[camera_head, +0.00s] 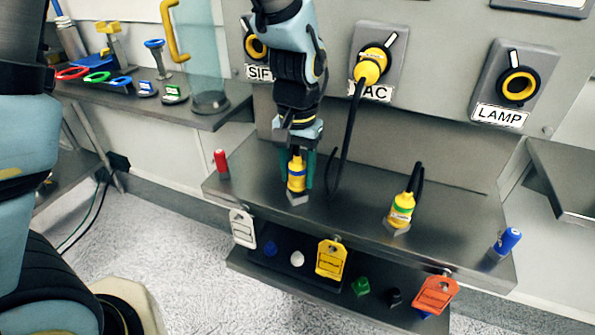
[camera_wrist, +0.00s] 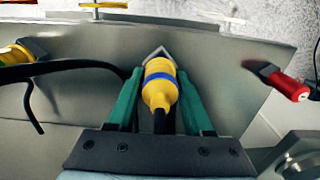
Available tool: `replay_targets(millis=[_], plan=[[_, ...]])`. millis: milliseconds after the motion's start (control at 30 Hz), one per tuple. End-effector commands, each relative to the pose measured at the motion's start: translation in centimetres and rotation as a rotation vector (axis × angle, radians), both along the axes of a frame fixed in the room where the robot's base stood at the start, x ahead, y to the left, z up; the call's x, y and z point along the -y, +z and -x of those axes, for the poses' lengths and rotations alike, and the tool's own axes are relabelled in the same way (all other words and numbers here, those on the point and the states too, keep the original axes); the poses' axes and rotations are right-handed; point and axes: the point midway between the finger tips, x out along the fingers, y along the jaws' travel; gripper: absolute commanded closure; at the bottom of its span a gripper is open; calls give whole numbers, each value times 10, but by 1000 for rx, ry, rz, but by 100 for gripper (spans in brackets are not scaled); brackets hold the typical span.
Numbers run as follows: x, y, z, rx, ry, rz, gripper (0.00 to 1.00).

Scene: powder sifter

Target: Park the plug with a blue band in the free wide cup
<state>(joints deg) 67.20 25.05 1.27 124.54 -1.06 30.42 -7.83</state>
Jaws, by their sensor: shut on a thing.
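The yellow plug with a blue band (camera_head: 297,172) is upright, held between the green fingers of my gripper (camera_head: 299,176). In the wrist view the blue-banded plug (camera_wrist: 160,84) sits between both fingers (camera_wrist: 160,103), with its black cord running back under the gripper. Its lower end is at a grey angular cup (camera_head: 298,199), whose rim (camera_wrist: 158,51) shows just past the plug. I cannot tell how deep the plug is in it. Another yellow plug, with a green band (camera_head: 402,207), stands in a second grey cup (camera_head: 398,229) to the right.
A yellow plug (camera_head: 370,68) is in the VAC socket, its black cord hanging to the shelf (camera_head: 340,205). A red peg (camera_head: 221,163) stands left and a blue one (camera_head: 507,240) right. White, yellow and orange tags hang at the front edge. The shelf between the two cups is mostly clear.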

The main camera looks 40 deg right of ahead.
Motion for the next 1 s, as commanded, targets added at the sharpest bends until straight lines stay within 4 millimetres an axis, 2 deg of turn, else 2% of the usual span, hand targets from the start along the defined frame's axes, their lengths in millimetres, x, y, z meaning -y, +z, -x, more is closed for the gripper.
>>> replay_targets(millis=[1000], plan=[[0, -10, 0, 0, 0, 0, 100]])
